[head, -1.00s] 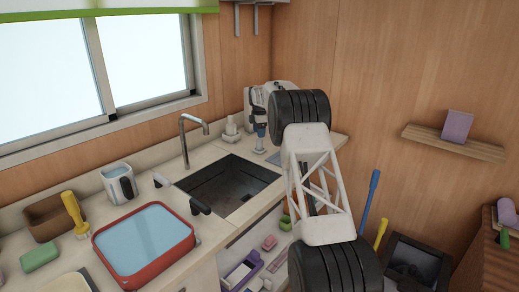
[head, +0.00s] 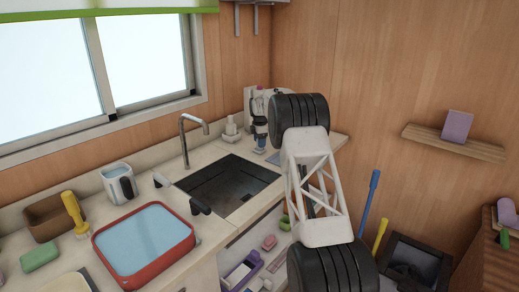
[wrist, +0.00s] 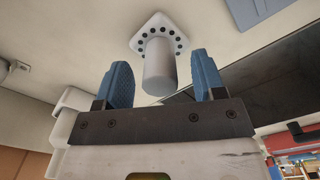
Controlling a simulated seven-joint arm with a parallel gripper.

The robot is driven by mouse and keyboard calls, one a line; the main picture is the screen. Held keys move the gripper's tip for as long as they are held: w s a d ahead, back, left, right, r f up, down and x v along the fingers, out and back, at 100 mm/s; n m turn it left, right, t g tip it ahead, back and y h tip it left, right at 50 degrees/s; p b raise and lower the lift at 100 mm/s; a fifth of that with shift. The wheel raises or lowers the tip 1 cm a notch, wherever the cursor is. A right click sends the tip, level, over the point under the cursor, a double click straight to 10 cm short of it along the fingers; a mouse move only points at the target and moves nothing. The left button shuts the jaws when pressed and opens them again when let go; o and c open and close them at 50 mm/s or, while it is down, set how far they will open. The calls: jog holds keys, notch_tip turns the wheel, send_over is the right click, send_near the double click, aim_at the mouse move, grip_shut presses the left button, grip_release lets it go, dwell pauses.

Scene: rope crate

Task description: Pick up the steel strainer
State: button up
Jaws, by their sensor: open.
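The steel strainer (wrist: 159,62) is a pale grey square plate ringed with dark holes, with a thick round knob at its centre. It rests on the light counter behind the sink. In the wrist view my gripper (wrist: 163,80) is open, with one blue fingertip on each side of the knob and a visible gap to each. In the head view my gripper (head: 260,141) is low over the counter at the sink's far end. The strainer is small there and mostly hidden by the fingers.
The dark sink (head: 216,181) with its tap (head: 185,140) lies left of my gripper. A flat blue-grey piece (wrist: 258,10) lies on the counter close to the strainer. A red tub (head: 144,270) of water sits nearer.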

jog(key=shift+f, duration=1)
grip_shut()
jog(key=shift+r, duration=0.15)
jog(key=shift+r, duration=1.7)
jog(key=s+r, duration=0.1)
jog(key=s, duration=1.5)
jog(key=shift+d+r, duration=0.2)
jog(key=shift+d, duration=0.2)
